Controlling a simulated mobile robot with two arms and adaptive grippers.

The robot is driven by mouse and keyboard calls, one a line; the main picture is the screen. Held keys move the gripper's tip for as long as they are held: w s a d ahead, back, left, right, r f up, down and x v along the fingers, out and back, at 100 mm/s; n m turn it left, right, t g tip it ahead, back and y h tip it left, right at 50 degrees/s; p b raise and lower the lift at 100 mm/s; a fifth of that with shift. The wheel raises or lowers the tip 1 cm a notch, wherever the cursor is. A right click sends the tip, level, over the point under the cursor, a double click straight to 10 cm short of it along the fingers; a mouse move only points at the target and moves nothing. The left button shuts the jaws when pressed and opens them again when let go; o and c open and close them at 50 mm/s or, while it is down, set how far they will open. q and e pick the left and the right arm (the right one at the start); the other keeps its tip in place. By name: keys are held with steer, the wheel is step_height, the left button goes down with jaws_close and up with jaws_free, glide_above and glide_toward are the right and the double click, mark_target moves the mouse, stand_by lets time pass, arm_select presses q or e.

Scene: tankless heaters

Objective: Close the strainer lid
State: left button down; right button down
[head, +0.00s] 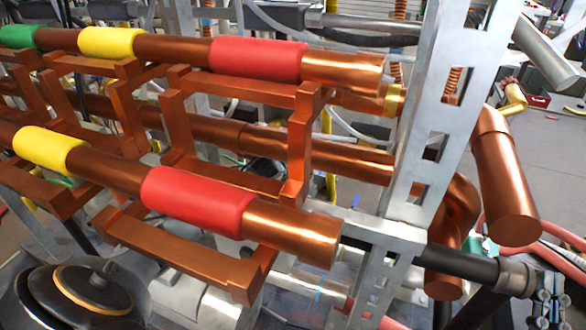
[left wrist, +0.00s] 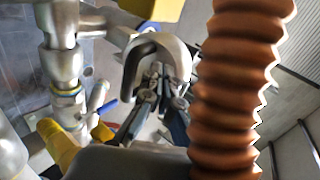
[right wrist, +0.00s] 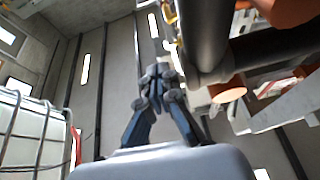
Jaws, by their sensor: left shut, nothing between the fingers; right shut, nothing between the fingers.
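A round grey metal fitting with a copper-coloured ring (head: 78,292), which looks like the strainer, is at the bottom left of the head view, cut off by the frame edge. I cannot tell how its lid stands. My left gripper (left wrist: 160,78) is shut and empty in the left wrist view. It shows in front of a curved silver metal loop (left wrist: 170,48); contact is unclear. My right gripper (head: 552,290) is shut and empty at the bottom right of the head view, far from the round fitting. It also shows in the right wrist view (right wrist: 158,78).
Copper pipes with red sleeves (head: 200,200) and yellow sleeves cross the head view above the round fitting. A grey perforated metal post (head: 425,150) stands between them and my right gripper. A ribbed copper-coloured hose (left wrist: 230,90) is close beside my left gripper.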

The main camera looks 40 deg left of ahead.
stand_by(0.3)
step_height(320, 180, down, 6)
steer(key=w+g+h+p, duration=0.1)
steer(key=g, duration=0.3)
steer(key=shift+w+d+f+p, duration=0.2)
steer(key=shift+w+d+p, duration=0.05)
steer(key=shift+w+p, duration=0.05)
